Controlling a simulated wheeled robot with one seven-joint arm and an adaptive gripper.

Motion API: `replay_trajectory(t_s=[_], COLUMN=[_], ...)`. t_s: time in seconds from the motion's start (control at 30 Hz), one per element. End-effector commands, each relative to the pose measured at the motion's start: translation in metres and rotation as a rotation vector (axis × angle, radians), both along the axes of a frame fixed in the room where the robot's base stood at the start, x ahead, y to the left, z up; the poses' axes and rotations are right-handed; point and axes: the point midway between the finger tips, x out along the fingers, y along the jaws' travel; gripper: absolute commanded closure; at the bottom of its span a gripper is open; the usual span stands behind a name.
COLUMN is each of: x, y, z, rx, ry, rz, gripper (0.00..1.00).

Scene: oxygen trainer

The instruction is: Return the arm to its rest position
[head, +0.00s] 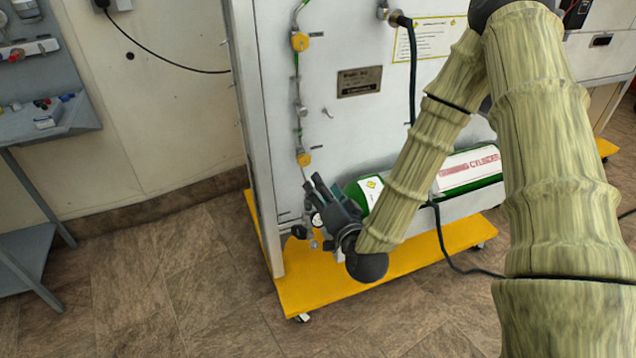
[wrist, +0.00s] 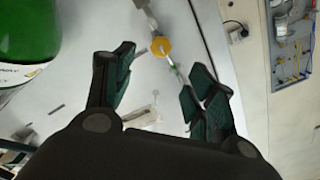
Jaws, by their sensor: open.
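My arm (head: 555,150) wears a bamboo-patterned cover and reaches down and left across the head view. My gripper (head: 318,190) is at the trainer's lower left, beside the green cylinder (head: 367,188) and near a gauge and valve fitting (head: 312,222). In the wrist view my gripper (wrist: 160,85) has its fingers spread apart, with nothing seen held between them. The green cylinder (wrist: 28,40) shows at the upper left there, apart from the fingers. A yellow round fitting (wrist: 161,46) on a thin pipe lies beyond the fingertips.
The trainer's panel (head: 345,50) stands on a yellow wheeled base (head: 320,290). A black hose (head: 445,240) hangs near my forearm. A grey bench (head: 85,120) with small parts stands at the left. The floor (head: 170,270) between bench and trainer is clear.

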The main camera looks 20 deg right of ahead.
Motion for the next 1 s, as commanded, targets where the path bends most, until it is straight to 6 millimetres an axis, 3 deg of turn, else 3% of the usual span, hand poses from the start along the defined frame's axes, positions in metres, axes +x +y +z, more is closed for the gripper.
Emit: replay_trajectory(t_s=[0.53,0.63,0.77,0.87,1.0], x=[-0.004,-0.006,-0.018,-0.037,-0.078], y=[0.0,0.002,0.011,0.021,0.029], z=[0.0,-0.009,-0.048,-0.097,-0.167], rx=[0.0,-0.013,-0.071,-0.143,-0.248], ry=[0.001,0.026,0.141,0.289,0.514], rz=[0.001,0.008,0.046,0.096,0.175], gripper=[0.44,0.44,0.44,0.44,0.44])
